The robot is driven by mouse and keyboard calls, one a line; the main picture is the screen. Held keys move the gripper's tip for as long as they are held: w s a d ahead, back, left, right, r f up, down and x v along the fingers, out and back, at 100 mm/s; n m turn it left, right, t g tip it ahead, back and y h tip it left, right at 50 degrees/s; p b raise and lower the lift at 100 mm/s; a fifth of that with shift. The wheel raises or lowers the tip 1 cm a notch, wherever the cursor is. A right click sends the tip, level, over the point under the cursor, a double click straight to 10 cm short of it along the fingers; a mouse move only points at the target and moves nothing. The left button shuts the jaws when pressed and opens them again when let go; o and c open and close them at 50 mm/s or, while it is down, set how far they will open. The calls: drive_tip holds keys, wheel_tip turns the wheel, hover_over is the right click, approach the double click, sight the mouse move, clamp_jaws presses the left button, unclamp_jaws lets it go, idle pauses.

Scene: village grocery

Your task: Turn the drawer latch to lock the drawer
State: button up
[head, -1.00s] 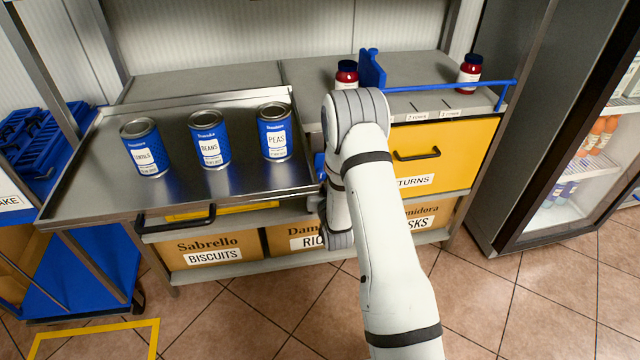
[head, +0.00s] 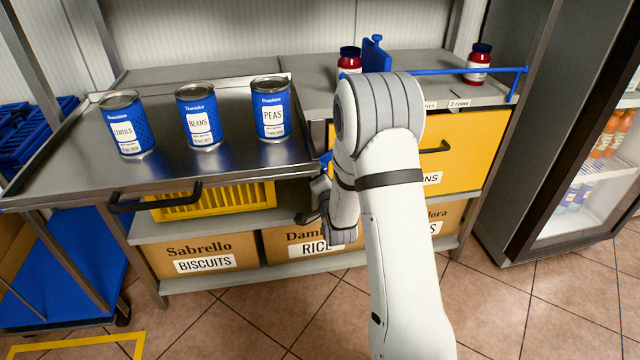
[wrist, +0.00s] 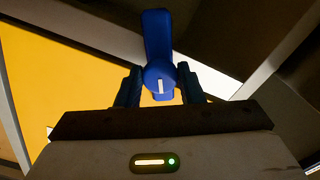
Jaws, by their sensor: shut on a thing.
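The drawer latch (wrist: 157,40) is a blue lever with a round hub and a short white mark. In the wrist view its lever points up, and the hub sits between my fingers. My gripper (wrist: 160,88) is shut on the latch. The yellow drawer (wrist: 60,75) lies left of it in the wrist view. In the head view the drawer (head: 480,145) is pushed in under the counter, with a black handle. My arm covers its left part. In that view my gripper (head: 318,192) is low by the drawer's left side, and the latch is mostly hidden.
A steel tray (head: 60,165) with several blue cans stands left of my arm. Red jars (head: 479,65) and a blue rail (head: 450,71) are on the counter. Cardboard boxes (head: 205,254) fill the low shelf. A fridge (head: 560,120) stands at the right.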

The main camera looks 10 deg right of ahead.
drive_tip(key=shift+m+b, duration=2.55)
drive_tip(key=shift+m, duration=0.35)
drive_tip(key=o, duration=0.9)
drive_tip(key=shift+o, duration=0.2)
drive_tip(key=s+p, duration=0.1)
drive_tip(key=s, duration=0.6)
drive_tip(key=shift+s, duration=0.4)
